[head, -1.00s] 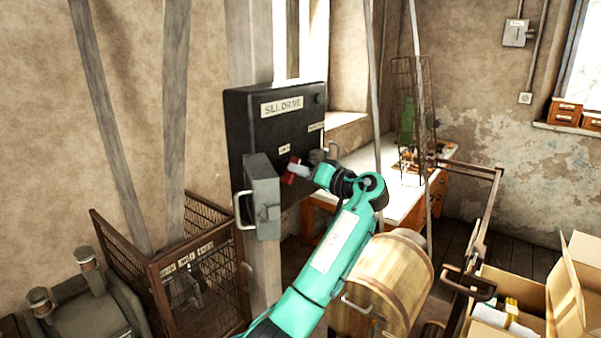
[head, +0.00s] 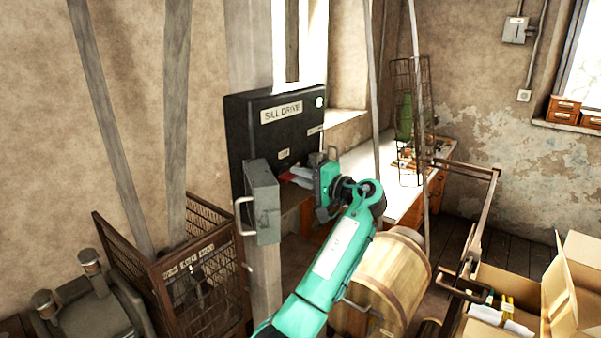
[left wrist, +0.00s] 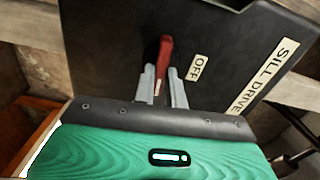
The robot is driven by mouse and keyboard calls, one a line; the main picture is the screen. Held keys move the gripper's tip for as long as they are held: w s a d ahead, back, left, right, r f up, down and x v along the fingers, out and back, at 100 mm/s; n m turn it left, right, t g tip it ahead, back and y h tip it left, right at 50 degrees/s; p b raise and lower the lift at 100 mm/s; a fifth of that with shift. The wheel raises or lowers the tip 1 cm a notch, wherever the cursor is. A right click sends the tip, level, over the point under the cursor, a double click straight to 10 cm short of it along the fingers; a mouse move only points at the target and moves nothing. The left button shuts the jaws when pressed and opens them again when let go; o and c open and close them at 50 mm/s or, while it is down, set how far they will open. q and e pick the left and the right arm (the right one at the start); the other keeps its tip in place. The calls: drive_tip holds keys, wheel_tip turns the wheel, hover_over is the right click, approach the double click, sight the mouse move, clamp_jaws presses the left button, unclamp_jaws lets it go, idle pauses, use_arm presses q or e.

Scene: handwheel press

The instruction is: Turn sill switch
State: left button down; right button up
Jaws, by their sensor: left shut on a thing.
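The sill switch is on a black panel (head: 245,115) labelled SILL DRIVE, which also fills the upper part of the left wrist view (left wrist: 110,40). Its red handle (left wrist: 166,52) stands between the two grey fingers of my left gripper (left wrist: 164,85), next to an OFF label (left wrist: 198,68). My left gripper (head: 302,174) is shut on the red handle, with its wrist turned over. In the head view the gripper hides most of the handle. A lamp (head: 319,102) at the panel's upper right glows pale green. My right gripper is not in view.
A grey box with a handle (head: 262,200) juts out just left of the switch. A wire cage (head: 195,270) stands at lower left. A wooden barrel (head: 385,280) is below my left arm, and open cardboard boxes (head: 565,290) are at the right.

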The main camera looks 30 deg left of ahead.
use_arm(q)
drive_tip(key=shift+m, duration=0.6)
drive_tip(key=c, duration=1.4)
unclamp_jaws()
drive_tip(key=shift+w, duration=0.1)
drive_tip(key=shift+c, duration=0.2)
drive_tip(key=shift+d+f, duration=0.1)
drive_tip(key=s+d+b, duration=0.1)
drive_tip(key=d+b, duration=0.4)
drive_tip(key=d, duration=0.8)
drive_tip(key=shift+d+b, duration=0.3)
drive_tip(key=shift+d, duration=0.05)
